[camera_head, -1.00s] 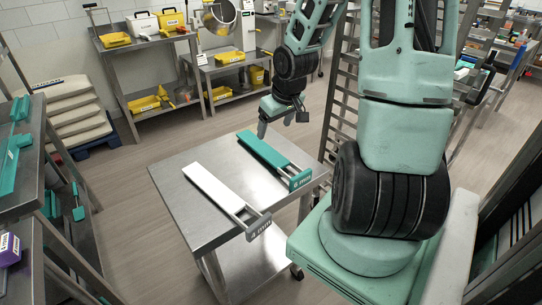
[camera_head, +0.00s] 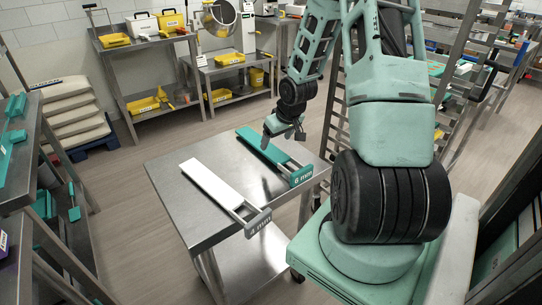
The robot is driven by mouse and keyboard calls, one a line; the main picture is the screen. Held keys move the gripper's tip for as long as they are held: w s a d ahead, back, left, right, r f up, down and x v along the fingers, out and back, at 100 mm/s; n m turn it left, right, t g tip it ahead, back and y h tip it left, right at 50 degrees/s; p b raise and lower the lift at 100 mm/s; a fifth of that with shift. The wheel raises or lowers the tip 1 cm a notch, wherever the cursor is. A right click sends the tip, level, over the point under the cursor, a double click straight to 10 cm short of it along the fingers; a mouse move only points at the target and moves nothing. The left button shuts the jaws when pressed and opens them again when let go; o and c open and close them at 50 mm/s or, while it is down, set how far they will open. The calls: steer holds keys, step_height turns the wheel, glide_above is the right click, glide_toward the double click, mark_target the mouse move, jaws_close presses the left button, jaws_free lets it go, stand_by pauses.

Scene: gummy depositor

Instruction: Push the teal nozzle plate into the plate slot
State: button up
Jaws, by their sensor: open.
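The teal nozzle plate (camera_head: 262,146) lies flat on the steel cart top, with its grey handle and teal tag marked 6 mm (camera_head: 301,174) toward the right edge. A white nozzle plate (camera_head: 212,185) with a grey tag marked 4 mm (camera_head: 258,222) lies to its left. My gripper (camera_head: 266,140) is just above or beside the middle of the teal plate, pointing down. Its fingers are small and partly hidden by the wrist, and I cannot tell whether they touch the plate. The plate slot cannot be made out in this view.
The steel cart (camera_head: 178,207) has bare room at its left and front. A rack with teal parts (camera_head: 16,105) stands at the left edge. A tall ladder-like rack (camera_head: 337,118) stands behind my arm. Steel benches with yellow bins (camera_head: 147,103) line the back wall.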

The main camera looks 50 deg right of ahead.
mark_target(271, 151)
steer(key=shift+x, duration=3)
steer(key=shift+w+a, duration=0.1)
steer(key=shift+a, duration=0.05)
steer(key=c, duration=1.2)
steer(key=shift+c, duration=0.2)
step_height(271, 151, up, 10)
steer(key=p, duration=0.1)
